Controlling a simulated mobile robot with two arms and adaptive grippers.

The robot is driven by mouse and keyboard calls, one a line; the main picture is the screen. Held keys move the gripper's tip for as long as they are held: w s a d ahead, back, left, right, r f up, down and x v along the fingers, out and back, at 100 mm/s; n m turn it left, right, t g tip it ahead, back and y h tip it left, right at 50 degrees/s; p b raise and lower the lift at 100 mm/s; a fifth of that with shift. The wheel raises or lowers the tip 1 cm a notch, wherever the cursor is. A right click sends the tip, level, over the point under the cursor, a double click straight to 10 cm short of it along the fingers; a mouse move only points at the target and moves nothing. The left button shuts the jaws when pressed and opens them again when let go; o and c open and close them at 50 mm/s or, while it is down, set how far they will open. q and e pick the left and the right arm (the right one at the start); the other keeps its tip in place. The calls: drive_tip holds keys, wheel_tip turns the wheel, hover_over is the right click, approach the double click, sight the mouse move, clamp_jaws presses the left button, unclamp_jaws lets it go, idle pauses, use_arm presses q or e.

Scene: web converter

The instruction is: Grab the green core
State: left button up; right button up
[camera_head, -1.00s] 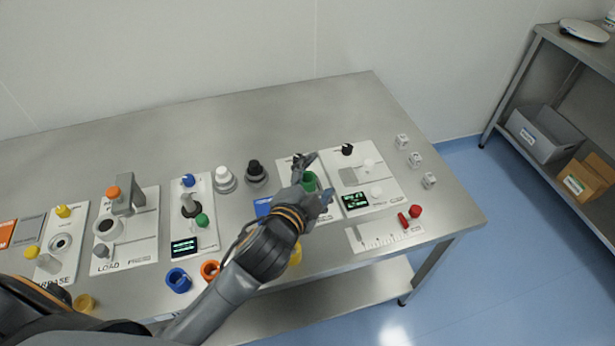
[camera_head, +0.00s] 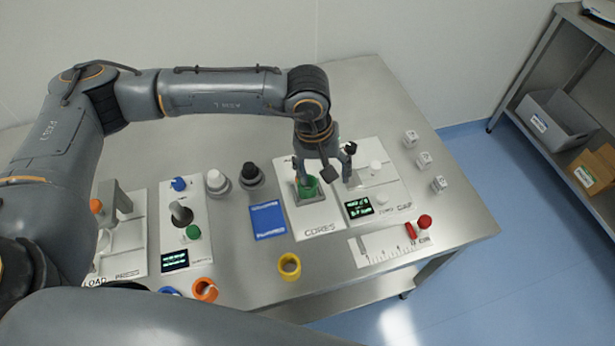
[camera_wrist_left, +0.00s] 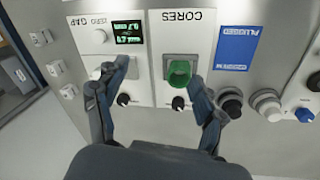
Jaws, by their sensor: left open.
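The green core (camera_head: 308,188) is a short hollow cylinder standing in a grey holder on the white CORES panel (camera_head: 318,229). In the left wrist view the green core (camera_wrist_left: 180,73) lies between the two fingers, close to the right-hand fingertip. My left gripper (camera_head: 318,178) is open and empty, pointing down over the CORES panel from behind. It also shows open in the left wrist view (camera_wrist_left: 160,76). In the head view one finger partly overlaps the core; I cannot tell whether they touch. My right gripper is not in view.
A blue card (camera_head: 267,221) lies left of the panel, with black (camera_head: 251,175) and white (camera_head: 217,182) knobs behind it. A yellow ring (camera_head: 289,266) and orange ring (camera_head: 205,289) stand in front. A gap panel with display (camera_head: 359,207) and ruler plate (camera_head: 385,245) lie right.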

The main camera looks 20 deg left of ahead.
use_arm(q)
drive_tip(key=w+a+y, duration=0.2)
drive_tip(key=a, duration=0.3)
drive_tip(key=shift+m+t, duration=0.3)
drive_tip(key=shift+t, duration=0.1)
drive_tip(key=f, duration=0.2)
drive_tip(key=w+f+p, duration=0.1)
drive_tip(key=f, duration=0.2)
drive_tip(key=f+p, duration=0.1)
drive_tip(key=f, duration=0.1)
drive_tip(key=shift+w+f, duration=0.25)
drive_tip(key=shift+w, duration=0.05)
drive_tip(key=shift+w+f+p, duration=0.15)
drive_tip(key=shift+f+p, duration=0.4)
drive_tip(key=shift+p, duration=0.1)
drive_tip(key=f, duration=0.2)
drive_tip(key=w+f+p, duration=0.1)
drive_tip(key=f, duration=0.1)
drive_tip(key=shift+a, duration=0.1)
drive_tip(key=c, duration=1.2)
